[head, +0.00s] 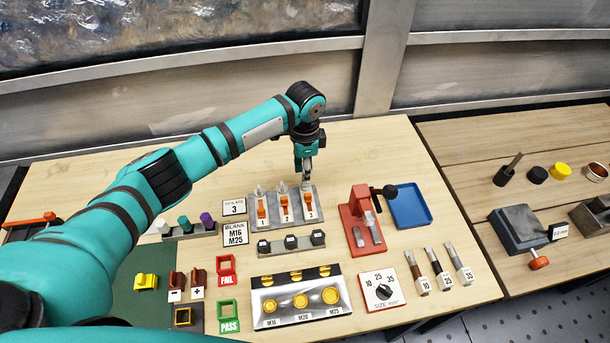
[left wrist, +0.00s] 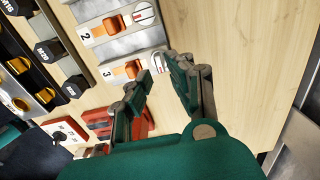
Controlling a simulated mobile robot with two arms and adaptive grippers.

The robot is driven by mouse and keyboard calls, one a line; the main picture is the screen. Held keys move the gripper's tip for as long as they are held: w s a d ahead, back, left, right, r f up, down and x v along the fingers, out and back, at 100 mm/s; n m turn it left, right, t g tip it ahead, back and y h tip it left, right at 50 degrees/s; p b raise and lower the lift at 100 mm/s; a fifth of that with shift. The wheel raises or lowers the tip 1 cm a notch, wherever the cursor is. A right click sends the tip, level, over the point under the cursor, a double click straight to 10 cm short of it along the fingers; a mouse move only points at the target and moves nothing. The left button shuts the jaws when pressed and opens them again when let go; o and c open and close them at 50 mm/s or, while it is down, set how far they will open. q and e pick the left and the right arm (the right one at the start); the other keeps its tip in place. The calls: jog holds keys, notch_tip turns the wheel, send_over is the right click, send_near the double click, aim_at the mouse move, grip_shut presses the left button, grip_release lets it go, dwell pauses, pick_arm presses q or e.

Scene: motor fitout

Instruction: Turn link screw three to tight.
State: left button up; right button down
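The grey link panel (head: 318,218) carries three orange links numbered 1, 2 and 3, with a pale round screw above each. Link three (head: 309,211) is the rightmost; it also shows in the left wrist view (left wrist: 124,72). My left gripper (head: 307,178) points down over the top of row three. In the left wrist view its two fingers (left wrist: 160,72) are apart, with link screw three (left wrist: 157,63) showing between and beyond the tips. Contact cannot be told, and the screw's mark is partly hidden. Screw two (left wrist: 143,14) shows a dark line. My right gripper is not in view.
A card reading "ISOLATE 3" (head: 234,207) lies left of the panel. A red press-like tool (head: 358,225) and a blue tray (head: 420,205) stand to the right. A black-block rack (head: 277,250) lies in front. The table behind the panel is bare.

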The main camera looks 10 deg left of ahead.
aim_at(305, 184)
pick_arm(q)
notch_tip(305, 184, down, 4)
jog(key=shift+d+r, duration=0.1)
jog(key=shift+r, duration=0.15)
jog(key=shift+f, duration=0.4)
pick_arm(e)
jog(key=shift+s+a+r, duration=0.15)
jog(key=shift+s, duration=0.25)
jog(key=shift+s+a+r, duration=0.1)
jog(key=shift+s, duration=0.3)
pick_arm(q)
jog(key=shift+c, duration=0.2)
grip_shut()
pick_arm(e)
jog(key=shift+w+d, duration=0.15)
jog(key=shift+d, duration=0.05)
